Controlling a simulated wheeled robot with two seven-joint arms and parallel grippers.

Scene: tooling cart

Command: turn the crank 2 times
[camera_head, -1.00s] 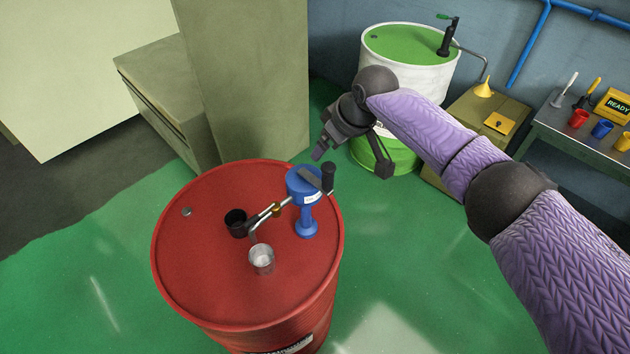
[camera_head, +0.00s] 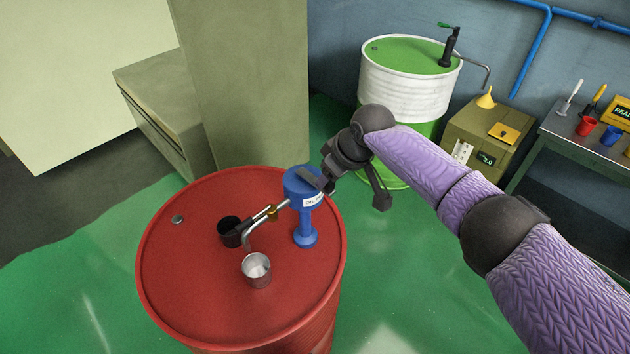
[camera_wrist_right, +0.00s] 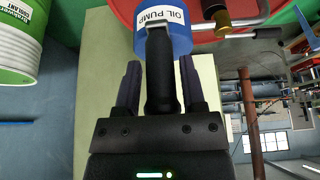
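The blue oil pump (camera_head: 303,190) stands on the red drum (camera_head: 190,285). Its grey crank arm (camera_head: 311,178) lies across the top and points right, towards my right gripper (camera_head: 328,184). The dark crank handle (camera_wrist_right: 160,75) shows in the right wrist view between the two fingers of my right gripper (camera_wrist_right: 160,85). The fingers are apart, with a gap on each side of the handle. In the head view my gripper hides the handle. A metal cup (camera_head: 257,270) stands on the drum below the pump's spout (camera_head: 250,235). My left gripper is out of view.
A black cup-like fitting (camera_head: 230,231) sits on the drum left of the spout. A white and green drum (camera_head: 405,90) stands behind my right arm. A box with a yellow funnel (camera_head: 485,100) and a metal table (camera_head: 570,137) are at the right.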

